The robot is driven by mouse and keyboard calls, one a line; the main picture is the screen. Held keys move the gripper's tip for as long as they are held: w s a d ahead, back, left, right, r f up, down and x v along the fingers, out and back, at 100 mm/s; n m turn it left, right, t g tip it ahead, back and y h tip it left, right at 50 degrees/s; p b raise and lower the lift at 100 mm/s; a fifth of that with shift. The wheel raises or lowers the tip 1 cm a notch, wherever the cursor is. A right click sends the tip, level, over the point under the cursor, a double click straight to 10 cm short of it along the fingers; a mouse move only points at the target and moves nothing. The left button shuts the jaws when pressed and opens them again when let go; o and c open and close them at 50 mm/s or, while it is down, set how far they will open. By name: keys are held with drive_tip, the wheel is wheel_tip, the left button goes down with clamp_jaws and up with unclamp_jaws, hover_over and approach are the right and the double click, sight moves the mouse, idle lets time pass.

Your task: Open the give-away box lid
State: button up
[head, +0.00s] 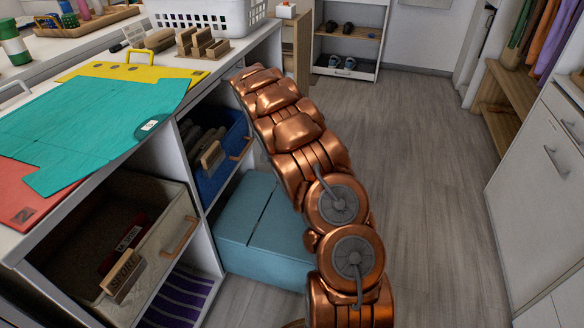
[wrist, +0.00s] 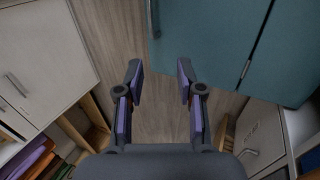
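The teal box (head: 262,240), which I take to be the give-away box, stands on the floor at the end of the shelving in the head view. Its top looks closed and flat, with a dark seam across it. My copper arm covers its right side. In the wrist view the teal box (wrist: 215,40) fills the upper right, with a dark seam and small dark fittings. My gripper (wrist: 160,75) has its two fingers spread apart with nothing between them. The fingertips point toward the box's near edge and look apart from it. The gripper is hidden in the head view.
The cubby shelving (head: 190,150) stands left of the box, holding a blue bin (head: 215,165) and a grey fabric bin (head: 140,235). A white cabinet (head: 540,170) and wooden bench (head: 490,100) line the right. The wooden floor (head: 430,160) between is clear.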

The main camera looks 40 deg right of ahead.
drive_tip(key=v, duration=1.2)
idle(0.6)
